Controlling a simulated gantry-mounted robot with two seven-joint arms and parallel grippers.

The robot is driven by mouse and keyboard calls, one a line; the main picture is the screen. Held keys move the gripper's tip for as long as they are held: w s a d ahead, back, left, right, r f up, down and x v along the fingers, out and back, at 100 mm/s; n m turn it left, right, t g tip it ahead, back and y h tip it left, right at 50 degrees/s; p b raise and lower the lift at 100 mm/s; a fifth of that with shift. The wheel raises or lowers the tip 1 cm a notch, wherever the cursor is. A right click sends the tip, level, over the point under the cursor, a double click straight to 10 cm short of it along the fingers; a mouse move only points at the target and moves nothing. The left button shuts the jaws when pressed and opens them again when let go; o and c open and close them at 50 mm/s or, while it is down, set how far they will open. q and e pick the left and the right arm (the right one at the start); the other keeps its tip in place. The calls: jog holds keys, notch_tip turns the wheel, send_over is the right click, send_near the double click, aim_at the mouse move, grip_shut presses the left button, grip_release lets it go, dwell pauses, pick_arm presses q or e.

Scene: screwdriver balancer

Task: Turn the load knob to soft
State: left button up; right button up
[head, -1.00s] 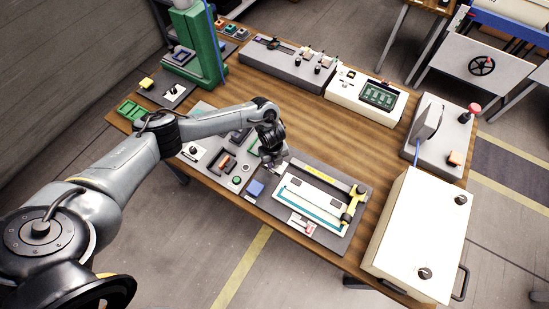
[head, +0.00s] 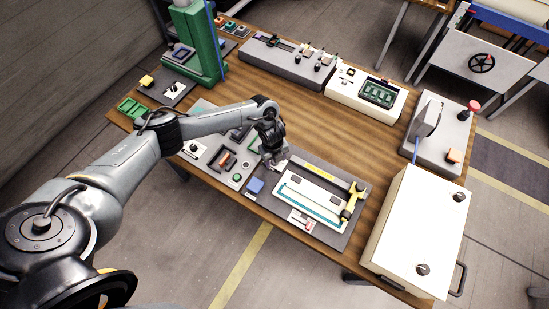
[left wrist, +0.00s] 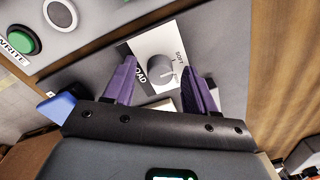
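The load knob (left wrist: 162,73) is a grey round knob on a white plate marked LOAD and SOFT in the left wrist view. A pale mark on the knob points roughly right in that picture. My left gripper (left wrist: 159,68) is open, with one purple finger on each side of the knob. I cannot tell whether the fingers touch it. In the head view my left gripper (head: 274,160) is low over the bench, at the upper left corner of the dark panel (head: 327,231), and hides the knob. My right gripper is not in view.
A yellow-handled tool (head: 352,200) stands on the dark panel's right side. A blue block (head: 255,186) sits at its left. A grey control panel with a green button (head: 237,178) is further left. A white cabinet (head: 420,230) stands to the right.

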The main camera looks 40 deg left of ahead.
pick_arm(q)
jog(key=shift+r, duration=0.1)
notch_tip(320, 180, up, 11)
jog(key=p, duration=0.1)
jog(key=shift+s, duration=0.25)
jog(key=shift+a+f, duration=0.1)
jog(key=shift+f, duration=0.1)
dwell(0.4)
